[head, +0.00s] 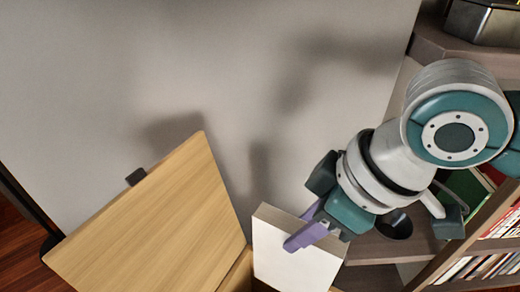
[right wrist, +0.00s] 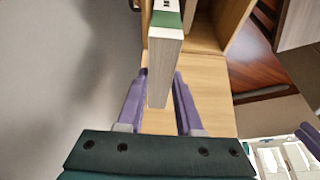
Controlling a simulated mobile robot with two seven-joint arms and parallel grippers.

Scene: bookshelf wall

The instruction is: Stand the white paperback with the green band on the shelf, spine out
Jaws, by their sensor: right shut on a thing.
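The white paperback (head: 295,262) is between the purple fingers of my right gripper (head: 312,228) in the head view. In the right wrist view the paperback (right wrist: 165,70) stands out lengthwise between the fingers (right wrist: 160,100), and its green band (right wrist: 167,19) shows near the far end. My right gripper is shut on the book. The brown shelf unit (head: 425,235) is at the right of the head view, partly hidden by my right arm.
A light wood panel (head: 150,225) stands left of the book, against a bare grey wall (head: 220,70). Rows of books (head: 485,265) fill a lower shelf at the right. A dark round object (head: 395,225) sits beside my gripper. A metal box (head: 483,20) is at top right.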

